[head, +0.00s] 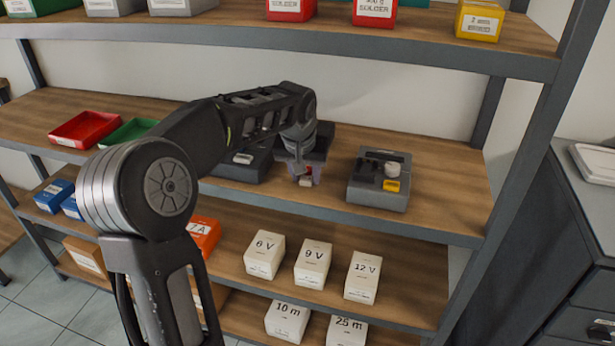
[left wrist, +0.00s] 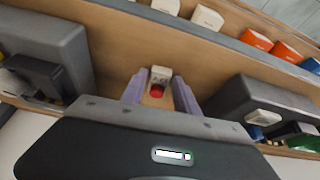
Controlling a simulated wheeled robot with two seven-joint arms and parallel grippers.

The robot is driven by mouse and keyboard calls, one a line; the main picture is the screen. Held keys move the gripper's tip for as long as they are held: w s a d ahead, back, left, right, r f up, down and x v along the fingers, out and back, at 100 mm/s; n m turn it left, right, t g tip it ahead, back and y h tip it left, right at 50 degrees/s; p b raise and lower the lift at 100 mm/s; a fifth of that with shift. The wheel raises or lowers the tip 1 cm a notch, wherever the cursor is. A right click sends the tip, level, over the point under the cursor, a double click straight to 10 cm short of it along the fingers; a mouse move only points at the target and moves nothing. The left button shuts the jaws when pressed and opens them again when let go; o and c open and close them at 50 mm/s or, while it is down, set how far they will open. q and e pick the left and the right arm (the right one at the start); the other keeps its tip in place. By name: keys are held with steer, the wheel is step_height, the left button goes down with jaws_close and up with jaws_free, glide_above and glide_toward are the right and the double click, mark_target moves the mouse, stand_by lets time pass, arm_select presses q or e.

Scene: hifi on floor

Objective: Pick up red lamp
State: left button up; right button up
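The red lamp (left wrist: 157,90) is a small red round piece with a white block-like part, seen in the left wrist view between my left gripper's fingers. In the head view a little of its red (head: 308,171) shows at the fingertips, above the middle shelf board. My left gripper (head: 303,174) points down there, and its two pale purple fingers (left wrist: 159,92) stand apart on either side of the lamp. Small gaps seem to show between fingers and lamp. The lamp's underside is hidden. My right gripper is in neither view.
A grey device (head: 380,180) with a yellow label stands right of the gripper; another dark grey device (head: 242,165) stands left. Red (head: 85,130) and green (head: 127,133) trays lie further left. The upper shelf (head: 300,40) hangs above. Bare board lies at far right.

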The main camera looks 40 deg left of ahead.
mark_target(307, 176)
arm_select(q)
jaws_close()
steer(key=shift+r, duration=0.1)
stand_by(0.4)
steer(key=shift+r, duration=0.9)
steer(key=shift+b+v, duration=0.3)
steer(key=shift+v, duration=0.55)
steer(key=s+d+b, duration=0.1)
steer(key=s+d, duration=0.2)
steer(key=s, duration=0.5)
steer(key=s+d+b, duration=0.2)
steer(key=s+d, duration=0.1)
steer(key=s, duration=0.5)
steer(key=shift+d, duration=0.4)
